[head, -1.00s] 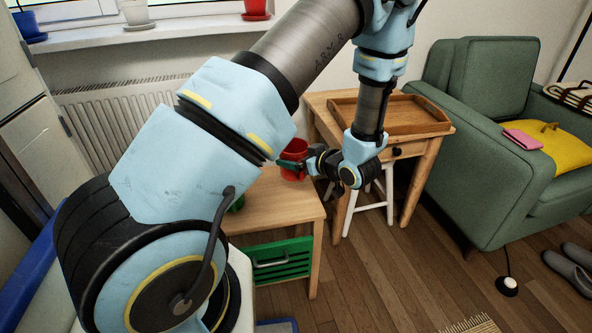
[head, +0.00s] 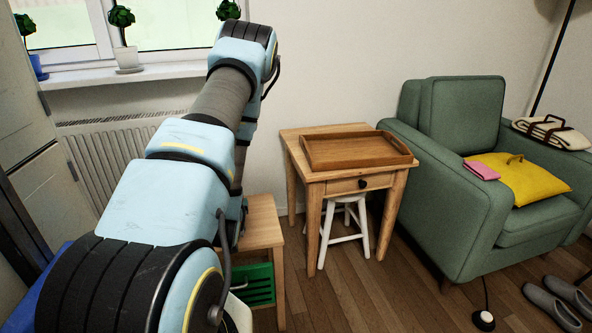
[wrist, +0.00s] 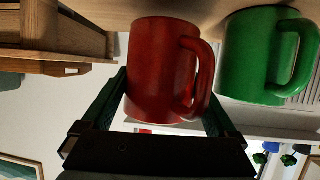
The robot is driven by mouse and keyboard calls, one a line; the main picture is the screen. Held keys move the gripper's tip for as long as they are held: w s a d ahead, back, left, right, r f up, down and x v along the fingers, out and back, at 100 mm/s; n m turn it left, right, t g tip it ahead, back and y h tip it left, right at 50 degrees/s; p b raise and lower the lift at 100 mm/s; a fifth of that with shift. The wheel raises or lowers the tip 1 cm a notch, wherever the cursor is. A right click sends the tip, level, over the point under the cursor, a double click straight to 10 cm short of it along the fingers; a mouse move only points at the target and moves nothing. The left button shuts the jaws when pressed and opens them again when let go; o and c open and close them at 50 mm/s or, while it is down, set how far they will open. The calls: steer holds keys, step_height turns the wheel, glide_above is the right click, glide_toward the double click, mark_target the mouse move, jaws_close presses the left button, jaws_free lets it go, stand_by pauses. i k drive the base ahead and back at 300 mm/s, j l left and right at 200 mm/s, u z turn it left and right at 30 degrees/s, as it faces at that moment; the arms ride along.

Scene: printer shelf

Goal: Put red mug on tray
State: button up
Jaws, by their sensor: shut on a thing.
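The red mug (wrist: 160,65) is between the two fingers of my gripper (wrist: 167,86) in the wrist view, which looks upside down. The fingers are shut on the mug's sides, and its handle points right. A wooden surface lies close to the mug's base; I cannot tell whether they touch. In the head view my arm hides both gripper and mug. The brown wooden tray (head: 330,162) lies empty on the small wooden table (head: 310,177), right of my arm.
A green mug (wrist: 262,55) stands close beside the red one in the wrist view. A low wooden stand (head: 262,222) with a green crate (head: 262,284) is partly behind my arm. A white stool (head: 345,215) is under the table; a green armchair (head: 450,200) stands right of it.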

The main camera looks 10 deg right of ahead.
mark_target(347, 153)
steer(key=l+u, duration=0.15)
steer(key=l, duration=0.3)
steer(key=k+l+u, duration=0.2)
steer(key=l, duration=0.25)
steer(key=l+u, duration=0.15)
steer(key=l, duration=0.3)
steer(key=k+l+u, duration=0.2)
steer(key=l, duration=0.2)
steer(key=i, duration=0.05)
